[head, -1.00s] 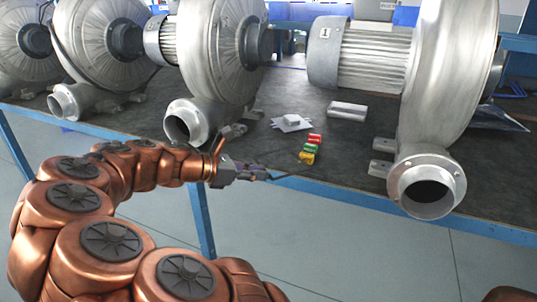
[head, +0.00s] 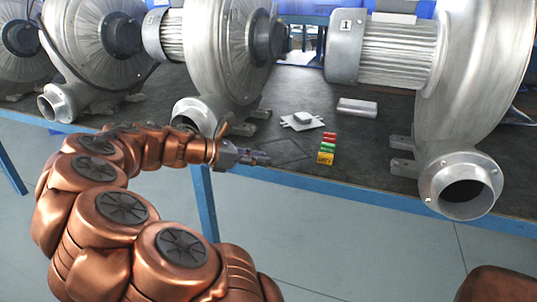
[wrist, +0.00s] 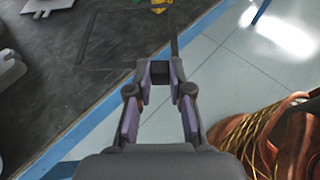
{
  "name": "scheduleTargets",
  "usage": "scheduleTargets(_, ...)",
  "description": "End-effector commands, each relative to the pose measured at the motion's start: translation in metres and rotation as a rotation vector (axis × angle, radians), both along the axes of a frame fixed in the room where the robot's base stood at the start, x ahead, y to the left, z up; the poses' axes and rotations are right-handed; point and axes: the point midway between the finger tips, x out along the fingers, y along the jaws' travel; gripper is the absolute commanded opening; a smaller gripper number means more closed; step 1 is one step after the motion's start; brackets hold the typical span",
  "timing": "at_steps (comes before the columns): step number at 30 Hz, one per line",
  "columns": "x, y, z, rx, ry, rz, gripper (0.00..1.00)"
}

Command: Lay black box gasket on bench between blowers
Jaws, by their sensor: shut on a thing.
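The black box gasket (head: 301,150) is a thin, dark square frame, hard to see against the dark bench (head: 350,165). My gripper (head: 262,158) is at the bench's front edge, between two blowers, and is shut on one side of the gasket. In the wrist view my gripper (wrist: 160,78) pinches the near side of the gasket (wrist: 108,68), and the frame reaches out over the bench top. The gasket looks roughly flat. I cannot tell whether it touches the bench. The middle blower (head: 228,60) stands to its left and the right blower (head: 480,80) to its right.
Red, green and yellow blocks (head: 327,148) sit in a row just right of the gasket. A pale plate with a raised centre (head: 302,121) and a silver block (head: 357,108) lie behind. Bare bench shows between the blocks and the right blower.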

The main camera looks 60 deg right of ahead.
Motion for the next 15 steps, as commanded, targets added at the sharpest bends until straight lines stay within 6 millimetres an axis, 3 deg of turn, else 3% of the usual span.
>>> scheduleTargets(15,0.013,-0.071,-0.008,0.0,0.0,0.003,0.02)
